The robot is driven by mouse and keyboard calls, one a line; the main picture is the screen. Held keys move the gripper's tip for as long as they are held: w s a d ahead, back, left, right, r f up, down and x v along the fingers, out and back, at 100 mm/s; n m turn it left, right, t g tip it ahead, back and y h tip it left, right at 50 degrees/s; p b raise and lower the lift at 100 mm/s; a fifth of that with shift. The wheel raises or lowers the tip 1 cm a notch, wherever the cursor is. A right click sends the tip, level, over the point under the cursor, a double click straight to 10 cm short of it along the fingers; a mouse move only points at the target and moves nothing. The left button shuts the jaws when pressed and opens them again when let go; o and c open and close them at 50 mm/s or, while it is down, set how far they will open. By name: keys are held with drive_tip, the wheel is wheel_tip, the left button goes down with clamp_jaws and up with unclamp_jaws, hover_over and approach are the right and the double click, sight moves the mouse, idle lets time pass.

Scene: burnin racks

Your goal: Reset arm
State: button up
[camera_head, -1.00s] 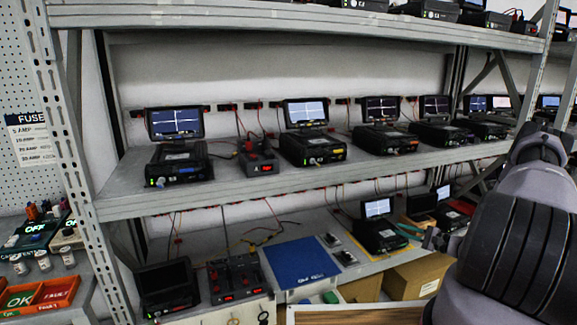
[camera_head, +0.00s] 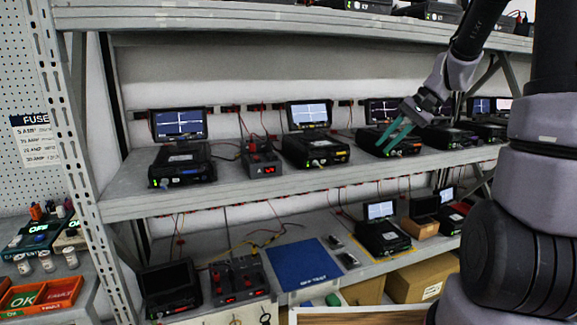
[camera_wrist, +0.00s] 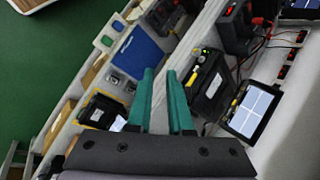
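My gripper (camera_head: 391,137) has two green fingers and shows in front of the middle shelf, before a black device with a screen (camera_head: 382,110). In the wrist view my gripper (camera_wrist: 160,76) points toward the shelves. Its fingers are apart and nothing is visible between them. My arm comes in from the right side of the head view and hides part of the shelves there.
The middle shelf (camera_head: 240,186) carries several black devices with lit screens. Orange bins (camera_head: 40,297) stand at the lower left. A metal post (camera_head: 65,140) is at left.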

drive_tip(key=s+r+n+t+h, duration=0.1)
drive_tip(key=s+r+t+h, duration=0.1)
drive_tip(key=s+r, duration=0.4)
drive_tip(key=s+a+r+t+h, duration=0.1)
drive_tip(key=s+r+t+h, duration=0.2)
drive_tip(key=s, duration=0.9)
wheel_tip(320, 180, up, 3)
drive_tip(key=shift+s+f+n, duration=0.15)
drive_tip(key=shift+s+n, duration=0.15)
drive_tip(key=shift+n, duration=0.1)
drive_tip(key=shift+a, duration=0.1)
